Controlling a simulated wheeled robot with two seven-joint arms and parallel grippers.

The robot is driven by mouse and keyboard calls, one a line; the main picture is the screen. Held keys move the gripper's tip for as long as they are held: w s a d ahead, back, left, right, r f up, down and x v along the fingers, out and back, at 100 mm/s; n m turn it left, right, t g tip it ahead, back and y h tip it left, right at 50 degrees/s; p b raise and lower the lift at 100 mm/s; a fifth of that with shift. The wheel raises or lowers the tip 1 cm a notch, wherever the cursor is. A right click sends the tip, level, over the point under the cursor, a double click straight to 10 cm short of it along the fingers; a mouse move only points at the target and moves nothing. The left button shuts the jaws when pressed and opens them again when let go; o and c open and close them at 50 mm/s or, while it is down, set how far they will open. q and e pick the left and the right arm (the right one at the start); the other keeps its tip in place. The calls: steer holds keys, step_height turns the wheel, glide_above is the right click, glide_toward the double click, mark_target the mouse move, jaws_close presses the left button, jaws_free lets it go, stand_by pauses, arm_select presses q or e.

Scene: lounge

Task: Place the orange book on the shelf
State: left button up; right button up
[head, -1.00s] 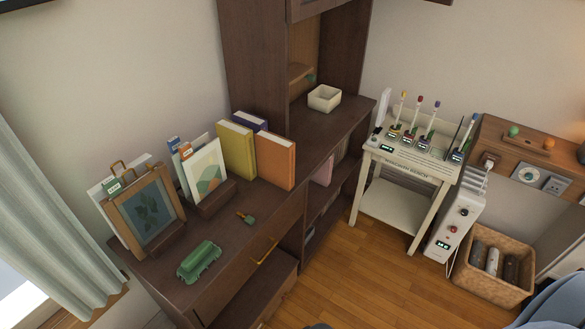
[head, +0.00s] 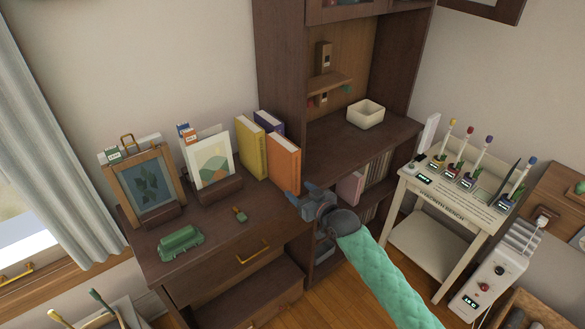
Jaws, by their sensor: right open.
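The orange book (head: 284,163) stands upright on the dark wooden cabinet top, in front of a yellow book (head: 250,148) and a purple book (head: 268,124). The dark wooden shelf unit (head: 280,60) rises behind, with a small inner shelf (head: 328,86) and lower compartments that hold upright books. My right gripper (head: 304,197) comes in from the lower right on a green-sleeved arm. It is open and empty, close to the lower right of the orange book. I cannot tell whether it touches the book. My left gripper is not in view.
A cream bowl (head: 366,114) sits on the cabinet top inside the shelf unit. A white bench (head: 455,197) with several upright tools stands at right.

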mark_target(296, 166)
steer(key=shift+n+t+y, duration=0.4)
steer(key=shift+n+y, duration=0.1)
steer(key=shift+y, duration=0.3)
steer(key=r, duration=0.2)
steer(key=w+r, duration=0.1)
steer(key=r, duration=0.4)
steer(key=shift+w+d, duration=0.1)
steer(key=shift+w, duration=0.2)
steer(key=shift+w+a+r, duration=0.15)
steer(key=shift+a, duration=0.05)
steer(key=shift+p+x, duration=0.3)
steer(key=shift+x, duration=0.9)
steer(key=shift+w+a+r, duration=0.1)
steer(key=shift+w, duration=0.1)
steer(key=x, duration=0.1)
steer(key=p+x, duration=0.2)
steer(key=x, duration=0.1)
steer(key=shift+r, duration=0.35)
steer(key=shift+w+a+f, duration=0.1)
steer(key=shift+w+a, duration=0.05)
steer(key=shift+w, duration=0.15)
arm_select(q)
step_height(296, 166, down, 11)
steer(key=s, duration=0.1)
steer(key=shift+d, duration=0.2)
arm_select(e)
steer(key=shift+c, duration=0.2)
